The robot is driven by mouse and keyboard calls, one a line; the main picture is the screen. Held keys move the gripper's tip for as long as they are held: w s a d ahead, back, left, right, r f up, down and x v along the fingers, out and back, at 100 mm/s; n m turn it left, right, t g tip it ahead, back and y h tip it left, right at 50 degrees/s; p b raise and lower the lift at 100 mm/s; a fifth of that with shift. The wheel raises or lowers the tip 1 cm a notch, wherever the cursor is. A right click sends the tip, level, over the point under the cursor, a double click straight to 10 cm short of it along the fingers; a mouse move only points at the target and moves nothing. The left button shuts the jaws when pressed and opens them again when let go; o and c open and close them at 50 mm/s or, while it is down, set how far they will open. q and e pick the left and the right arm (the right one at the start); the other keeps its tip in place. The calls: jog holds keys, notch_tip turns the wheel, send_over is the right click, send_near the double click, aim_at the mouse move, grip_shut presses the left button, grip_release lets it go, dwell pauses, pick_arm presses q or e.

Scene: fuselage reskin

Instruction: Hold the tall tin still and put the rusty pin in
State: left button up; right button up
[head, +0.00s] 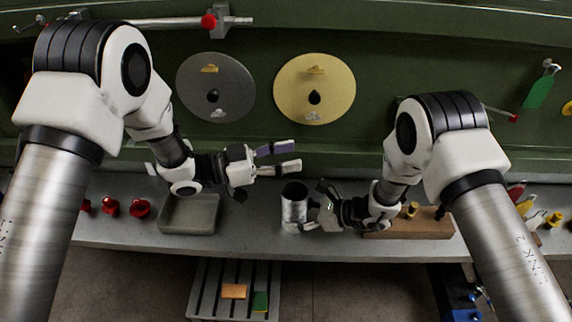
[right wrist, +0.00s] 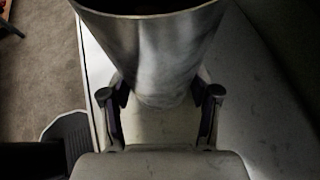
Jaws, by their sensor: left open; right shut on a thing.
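The tall tin (head: 294,207) is a grey metal cylinder with a dark open top, upright on the grey bench. It fills the upper middle of the right wrist view (right wrist: 160,45). My right gripper (head: 312,210) is shut on the tin from its right side, low down. One finger lies on each side of it in the right wrist view. My left gripper (head: 292,155) is open and empty, above and left of the tin, fingers pointing right. I cannot make out a rusty pin for sure; the tin's inside is dark.
A grey tray (head: 190,226) and several red knobs (head: 139,208) are on the bench at left. A wooden block (head: 432,224) with a brass-coloured piece (head: 411,210) is right of the tin. Grey (head: 216,88) and yellow discs (head: 314,89) are on the green wall behind.

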jog(key=o, duration=0.9)
pick_arm(q)
jog(key=shift+r, duration=0.4)
